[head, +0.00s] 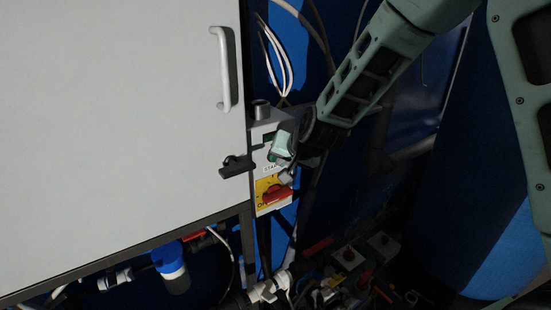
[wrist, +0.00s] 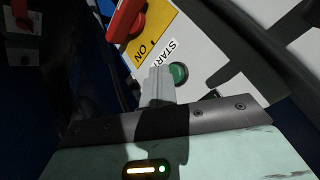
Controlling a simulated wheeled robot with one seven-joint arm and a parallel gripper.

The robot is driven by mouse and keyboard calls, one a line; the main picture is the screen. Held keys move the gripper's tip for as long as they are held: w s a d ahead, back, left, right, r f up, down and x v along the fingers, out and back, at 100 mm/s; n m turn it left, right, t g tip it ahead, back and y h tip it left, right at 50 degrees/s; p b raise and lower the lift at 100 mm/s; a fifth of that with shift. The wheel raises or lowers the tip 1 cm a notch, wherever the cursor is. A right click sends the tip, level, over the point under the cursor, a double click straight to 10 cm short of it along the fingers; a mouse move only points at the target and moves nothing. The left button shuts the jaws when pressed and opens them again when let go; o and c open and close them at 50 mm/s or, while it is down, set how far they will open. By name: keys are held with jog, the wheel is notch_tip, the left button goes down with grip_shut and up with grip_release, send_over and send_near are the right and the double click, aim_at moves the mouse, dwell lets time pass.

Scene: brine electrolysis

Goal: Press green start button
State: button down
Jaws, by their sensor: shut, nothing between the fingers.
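The green start button (wrist: 179,73) shows in the wrist view on a grey control panel, beside a label reading START (wrist: 165,53). My gripper (wrist: 160,72) is shut and empty, with its fingertips just left of the button; I cannot tell whether they touch the panel. In the head view my gripper (head: 286,178) is in front of the control box (head: 258,135) and hides part of its face.
A red rotary switch (head: 277,193) on a yellow ON plate sits below the button; it also shows in the wrist view (wrist: 125,20). A black latch (head: 235,166) juts out at the box's left. A white cabinet door with a handle (head: 222,68) fills the left. Cables hang above.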

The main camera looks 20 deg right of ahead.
jog(key=shift+w+a, duration=0.2)
jog(key=shift+w, duration=0.4)
dwell(0.8)
dwell(0.3)
jog(key=shift+s+d+b, duration=0.3)
jog(key=shift+s+b, duration=0.05)
jog(key=shift+s, duration=0.5)
jog(key=shift+s+d+b, duration=0.25)
jog(key=shift+s+b, duration=0.2)
jog(key=shift+s, duration=0.35)
jog(key=shift+s+d+b, duration=0.3)
jog(key=shift+s+b, duration=0.15)
jog(key=shift+s, duration=0.35)
jog(key=shift+s+d+b, duration=0.25)
jog(key=shift+s+b, duration=0.2)
jog(key=shift+s, duration=0.35)
